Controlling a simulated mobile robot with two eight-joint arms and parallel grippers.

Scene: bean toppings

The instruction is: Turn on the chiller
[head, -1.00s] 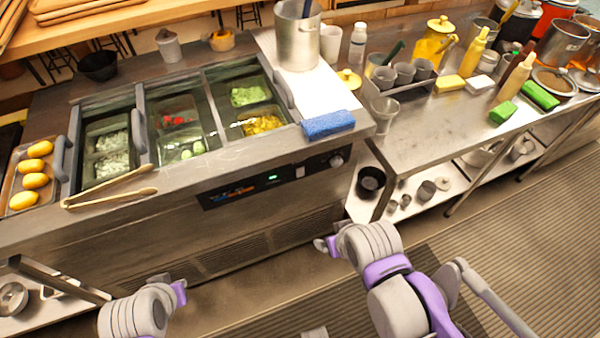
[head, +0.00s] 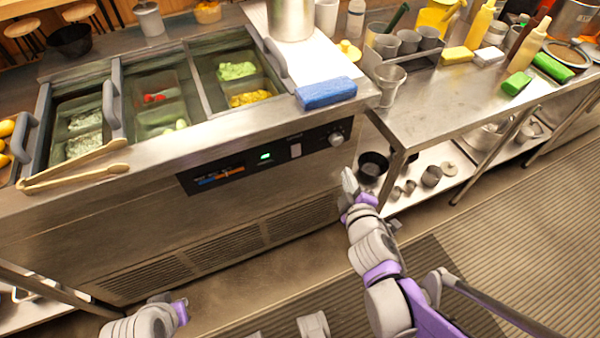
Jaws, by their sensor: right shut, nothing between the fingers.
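The chiller (head: 130,225) is a steel counter unit with topping wells in its top. Its black control panel (head: 225,175) is on the front face, with a lit green display (head: 265,156), a white switch (head: 295,150) and a round knob (head: 336,139) at the right. My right gripper (head: 348,180) points up, just below and right of the knob, in front of the unit's right end. It is shut and empty, apart from the panel in the picture. My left gripper (head: 181,311) is low at the bottom left, only partly visible, and its fingers cannot be made out.
A blue sponge (head: 326,93) lies on the chiller's top right corner, above the knob. Wooden tongs (head: 75,165) lie along the front edge. A steel table (head: 440,115) with bottles and cups stands to the right.

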